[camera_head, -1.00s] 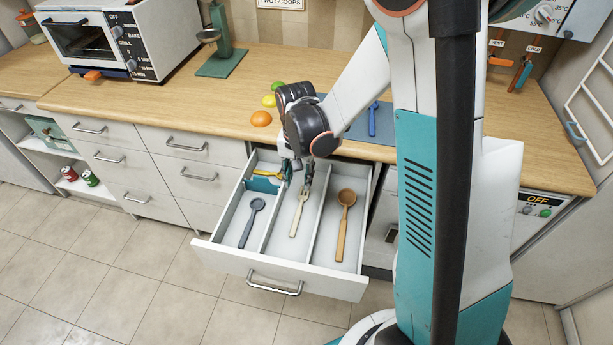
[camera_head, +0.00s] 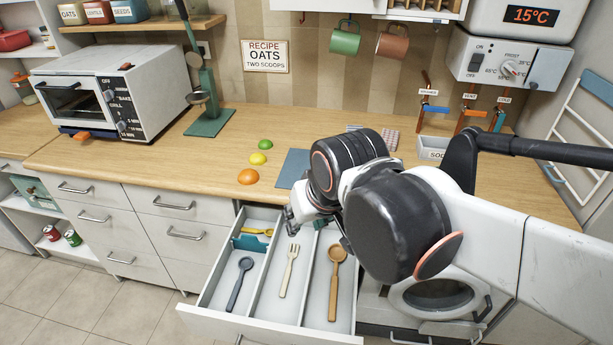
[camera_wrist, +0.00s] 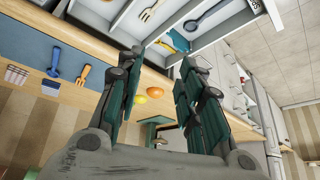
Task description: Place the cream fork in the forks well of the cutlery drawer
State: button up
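The cream fork (camera_head: 289,270) lies in the middle compartment of the open cutlery drawer (camera_head: 262,324), tines toward the counter, with nothing holding it. It also shows at the top of the wrist view (camera_wrist: 148,11). My gripper (camera_head: 297,216) is above the back of the drawer, apart from the fork and partly hidden by my wrist. In the wrist view its two fingers (camera_wrist: 162,62) are spread with nothing between them. A blue-grey spoon (camera_head: 240,283) lies in the left compartment and a wooden spoon (camera_head: 335,285) in the right one.
A yellow utensil (camera_head: 258,232) lies at the back of the left compartment. On the counter are an orange (camera_head: 248,177), a lemon, a lime and a blue mat (camera_head: 291,168). The wrist view shows a blue utensil (camera_wrist: 55,62) and an orange fork (camera_wrist: 83,74) on the mat.

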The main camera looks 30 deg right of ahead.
jog(key=shift+s+r+n+t, duration=0.25)
jog(key=shift+s+n+t, duration=0.05)
jog(key=shift+s, duration=0.5)
jog(key=shift+s+r+n+t, duration=0.25)
jog(key=shift+s+n+t, duration=0.05)
jog(key=shift+s, duration=0.5)
